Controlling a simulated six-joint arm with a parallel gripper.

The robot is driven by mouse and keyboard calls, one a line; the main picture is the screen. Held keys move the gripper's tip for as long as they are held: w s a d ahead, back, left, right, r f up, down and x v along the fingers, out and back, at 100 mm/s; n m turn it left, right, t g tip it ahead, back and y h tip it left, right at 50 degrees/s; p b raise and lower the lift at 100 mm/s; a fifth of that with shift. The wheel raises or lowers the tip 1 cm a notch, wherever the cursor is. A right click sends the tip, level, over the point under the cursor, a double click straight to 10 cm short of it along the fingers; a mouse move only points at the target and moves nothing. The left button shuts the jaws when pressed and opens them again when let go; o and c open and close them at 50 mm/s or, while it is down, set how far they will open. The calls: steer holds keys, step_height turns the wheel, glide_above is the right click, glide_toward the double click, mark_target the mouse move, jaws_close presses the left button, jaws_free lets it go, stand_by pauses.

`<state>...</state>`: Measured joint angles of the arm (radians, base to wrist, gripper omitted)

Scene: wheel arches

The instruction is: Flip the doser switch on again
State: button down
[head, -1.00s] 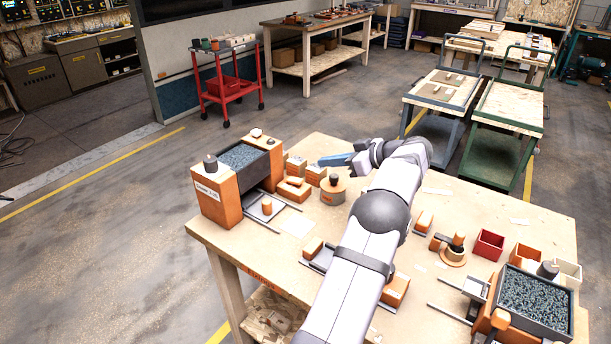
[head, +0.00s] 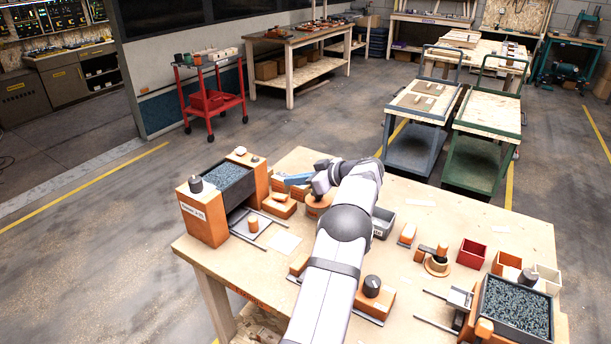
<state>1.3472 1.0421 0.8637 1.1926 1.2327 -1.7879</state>
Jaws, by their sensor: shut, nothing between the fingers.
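A doser stands at the left end of the bench: an orange housing (head: 206,218) with a small printed label and a black knob (head: 195,184) on top, beside a dark hopper (head: 228,188) of grey-blue granules. A small white-topped piece (head: 241,150) sits on the orange block behind the hopper. A low orange box (head: 279,207) with a raised top part is right of the hopper. I cannot tell which part is the switch.
A second granule hopper (head: 515,308) stands at the bench's right end. A red bin (head: 471,253), a grey bin (head: 382,222), a round orange piece (head: 318,203) and several orange blocks lie between. My arm crosses the bench middle. A red cart (head: 211,100) stands behind.

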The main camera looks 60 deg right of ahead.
mark_target(286, 197)
steer(key=x, duration=0.3)
steer(key=shift+p, duration=0.4)
steer(key=shift+s+f+p, duration=0.2)
steer(key=shift+f, duration=0.35)
steer(key=shift+s+f+p, duration=0.15)
steer(key=shift+s+f, duration=0.05)
steer(key=shift+f, duration=0.35)
steer(key=shift+s+f, duration=0.15)
steer(key=shift+f, duration=0.55)
steer(key=shift+f, duration=0.15)
steer(key=shift+s+f+b, duration=0.1)
steer(key=shift+f+b, duration=0.25)
steer(key=shift+b, duration=0.45)
steer(key=f+t+b, duration=0.1)
steer(key=b, duration=0.2)
steer(key=shift+s+b, duration=0.1)
steer(key=shift+b, duration=0.3)
steer(key=shift+r+p, duration=0.5)
steer(key=shift+p, duration=0.05)
steer(key=shift+r, duration=0.15)
